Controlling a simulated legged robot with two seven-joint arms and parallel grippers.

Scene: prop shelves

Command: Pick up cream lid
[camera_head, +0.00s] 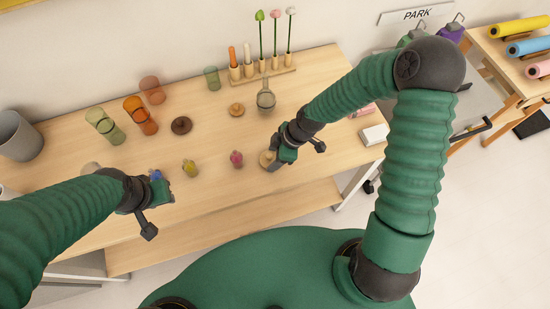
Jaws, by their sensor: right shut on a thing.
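The cream lid (265,159), a small pale tan disc, is at the front edge of the wooden table (215,130). My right gripper (274,162) is shut on it, and the jaws hide part of the lid. I cannot tell whether the lid still touches the table. My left gripper (163,186) hangs over the front left of the table beside a small blue thing (156,174). Its jaws are too small and dark to read.
Small pink (236,158) and yellow (190,167) items stand between my grippers. Behind are a brown ring (181,125), a wooden lid (236,109), a glass jar (265,99), green (104,125) and orange (140,115) glasses, and a flower rack (262,74).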

